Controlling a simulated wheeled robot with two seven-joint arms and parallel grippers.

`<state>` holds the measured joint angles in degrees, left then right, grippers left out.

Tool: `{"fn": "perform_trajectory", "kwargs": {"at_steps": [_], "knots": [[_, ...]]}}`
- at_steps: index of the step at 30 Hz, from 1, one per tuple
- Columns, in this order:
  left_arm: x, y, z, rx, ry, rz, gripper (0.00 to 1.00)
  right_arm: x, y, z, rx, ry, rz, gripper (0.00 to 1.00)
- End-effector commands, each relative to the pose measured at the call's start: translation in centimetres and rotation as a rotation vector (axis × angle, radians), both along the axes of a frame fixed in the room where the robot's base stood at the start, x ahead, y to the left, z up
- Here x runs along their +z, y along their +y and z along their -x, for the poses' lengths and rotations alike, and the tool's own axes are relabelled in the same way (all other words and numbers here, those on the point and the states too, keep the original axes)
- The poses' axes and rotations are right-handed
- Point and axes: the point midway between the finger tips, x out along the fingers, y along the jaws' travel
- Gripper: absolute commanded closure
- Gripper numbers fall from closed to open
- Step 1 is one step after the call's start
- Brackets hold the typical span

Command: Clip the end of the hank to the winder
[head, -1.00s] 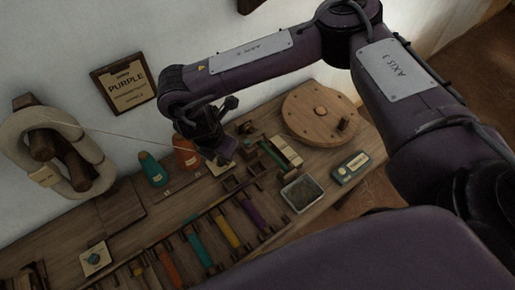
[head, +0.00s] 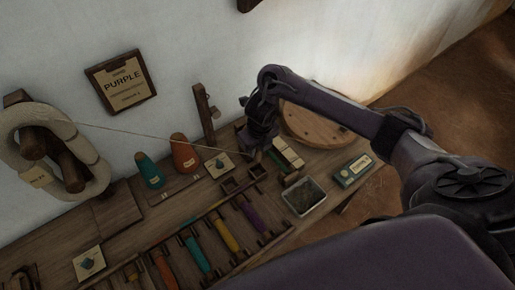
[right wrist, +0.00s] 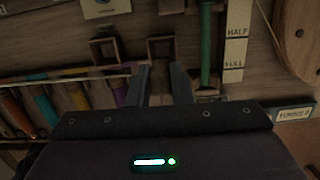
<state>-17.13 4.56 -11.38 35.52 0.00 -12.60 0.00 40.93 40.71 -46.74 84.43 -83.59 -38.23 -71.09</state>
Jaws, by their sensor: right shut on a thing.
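The cream hank (head: 85,150) hangs on wooden pegs on the wall at the left of the head view, with a small tag. A thin thread runs from it to my right gripper (head: 257,150). In the right wrist view the thread (right wrist: 80,77) reaches the fingers of that gripper (right wrist: 163,78), which are shut on its end. The winder's round wooden wheel (head: 310,125) is partly behind my right arm. Its green spindle (right wrist: 206,45) stands just right of the fingers in the wrist view, beside a HALF/FULL gauge (right wrist: 237,42). My left gripper is out of view.
Teal (head: 150,170) and orange (head: 184,152) cones stand at the wall below a PURPLE sign (head: 120,82). A rack holds several coloured bobbins, one purple (head: 250,215). A dark-filled tray (head: 304,196) and a small labelled box (head: 353,170) lie near the bench's front edge.

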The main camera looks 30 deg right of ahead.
Motion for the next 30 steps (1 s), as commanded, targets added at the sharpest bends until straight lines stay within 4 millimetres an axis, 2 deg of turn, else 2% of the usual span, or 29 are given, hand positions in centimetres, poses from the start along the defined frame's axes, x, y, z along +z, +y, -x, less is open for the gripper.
{"fn": "perform_trajectory", "kwargs": {"at_steps": [11, 30], "knots": [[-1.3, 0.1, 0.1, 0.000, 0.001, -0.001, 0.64, -1.6, -0.4, 0.0, 0.030, 0.003, -0.001, 1.00], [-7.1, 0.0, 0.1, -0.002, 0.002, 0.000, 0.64, -7.8, -0.4, 0.0, 0.029, 0.004, -0.001, 1.00]]}}
